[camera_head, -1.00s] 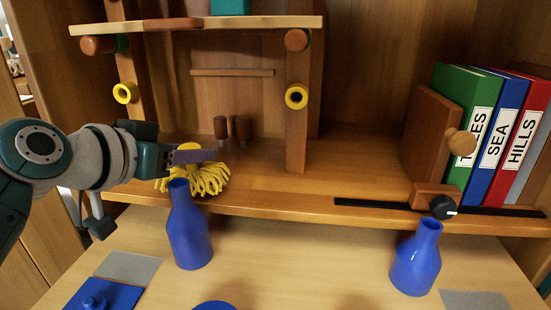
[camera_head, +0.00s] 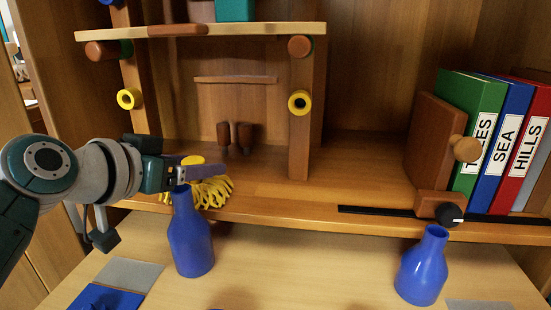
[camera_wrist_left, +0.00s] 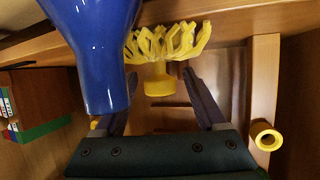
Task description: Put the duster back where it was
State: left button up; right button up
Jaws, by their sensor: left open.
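The yellow duster (camera_head: 212,192) with its floppy fringe rests on the wooden shelf (camera_head: 270,207) near its front edge, left of the upright post. In the left wrist view the duster (camera_wrist_left: 160,50) shows with its fringe up and its round yellow knob between the two fingers. My left gripper (camera_head: 200,170) is open at the duster's knob, its fingers apart on either side. I cannot tell whether a finger touches it. My right gripper is not in view.
A blue bottle (camera_head: 190,240) stands just in front of the duster, close to my left gripper, and fills the upper left of the wrist view (camera_wrist_left: 95,50). Another blue bottle (camera_head: 422,267) stands at right. Binders (camera_head: 505,140) stand on the right shelf. The middle shelf is clear.

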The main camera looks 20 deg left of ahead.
pick_arm(q)
jog(key=shift+s+r, duration=0.15)
jog(key=shift+r, duration=0.15)
jog(key=p+v, duration=0.4)
jog(key=v, duration=0.7)
jog(key=s+d+f+g, duration=0.4)
jog(key=s+d+g, duration=0.1)
jog(key=s, duration=0.3)
jog(key=s+d+f+m+g, duration=0.1)
jog(key=s+d+f+g, duration=0.3)
jog(key=s, duration=0.4)
jog(key=shift+s+d+f+m+g, duration=0.3)
jog(key=shift+d+g, duration=0.2)
jog(key=shift+d, duration=0.1)
